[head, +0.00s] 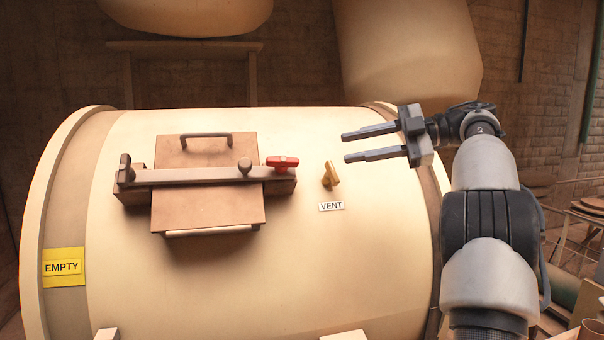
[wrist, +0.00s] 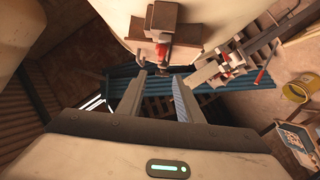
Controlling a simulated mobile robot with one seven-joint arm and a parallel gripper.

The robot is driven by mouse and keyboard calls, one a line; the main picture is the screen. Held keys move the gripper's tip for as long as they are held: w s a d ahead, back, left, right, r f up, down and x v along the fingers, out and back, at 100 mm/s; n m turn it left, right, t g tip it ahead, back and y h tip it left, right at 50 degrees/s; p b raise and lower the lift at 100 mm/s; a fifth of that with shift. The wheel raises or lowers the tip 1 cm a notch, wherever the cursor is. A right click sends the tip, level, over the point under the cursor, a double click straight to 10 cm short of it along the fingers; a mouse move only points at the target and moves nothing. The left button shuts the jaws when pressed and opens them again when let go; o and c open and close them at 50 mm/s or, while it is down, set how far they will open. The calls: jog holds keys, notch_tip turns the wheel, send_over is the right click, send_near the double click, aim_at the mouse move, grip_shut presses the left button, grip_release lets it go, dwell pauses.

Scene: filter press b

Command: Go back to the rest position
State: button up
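My gripper (head: 345,146) is open and empty in the head view, its two fingers parallel and pointing left. It is in front of or above the right part of the large cream vessel (head: 330,260), up and right of the yellow vent handle (head: 330,175) and apart from it. In the wrist view my gripper (wrist: 158,85) also shows open, with a gap between the fingers and nothing held. My arm rises from the lower right of the head view.
The vessel carries a brown hatch (head: 208,210) with a crossbar (head: 205,176) and a red handle (head: 282,162). A yellow EMPTY sign (head: 63,267) is at its left. The wrist view shows a yellow bucket (wrist: 296,91) at right. Stools (head: 590,205) stand right of my arm.

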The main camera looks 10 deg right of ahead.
jog(key=w+a+r+m+t+h, duration=0.1)
jog(key=w+r+m+t+h, duration=0.1)
jog(key=r+m+t+h, duration=0.5)
jog(key=w+a+r+m+t+h, duration=0.1)
jog(key=w+r+m+t+h, duration=0.15)
jog(key=r+m+t, duration=0.8)
jog(key=s+a+f+m+g+h, duration=0.25)
jog(key=s+f+g+h, duration=0.35)
jog(key=f, duration=0.5)
jog(key=s+a+f+m+g+h, duration=0.15)
jog(key=s+f+m+g, duration=0.3)
jog(key=s+f, duration=0.55)
jog(key=s+a+f+g+y, duration=0.1)
jog(key=s+a+f+g, duration=0.1)
jog(key=s+f, duration=0.4)
jog(key=s+a+f+n+g+y, duration=0.1)
jog(key=s+a+f+g, duration=0.2)
jog(key=s+f, duration=0.4)
jog(key=s+a+f+g+y, duration=0.1)
jog(key=s+a+f+g, duration=0.2)
jog(key=s+f, duration=0.4)
notch_tip(320, 180, down, 2)
jog(key=shift+a+f, duration=0.25)
jog(key=shift+a, duration=0.3)
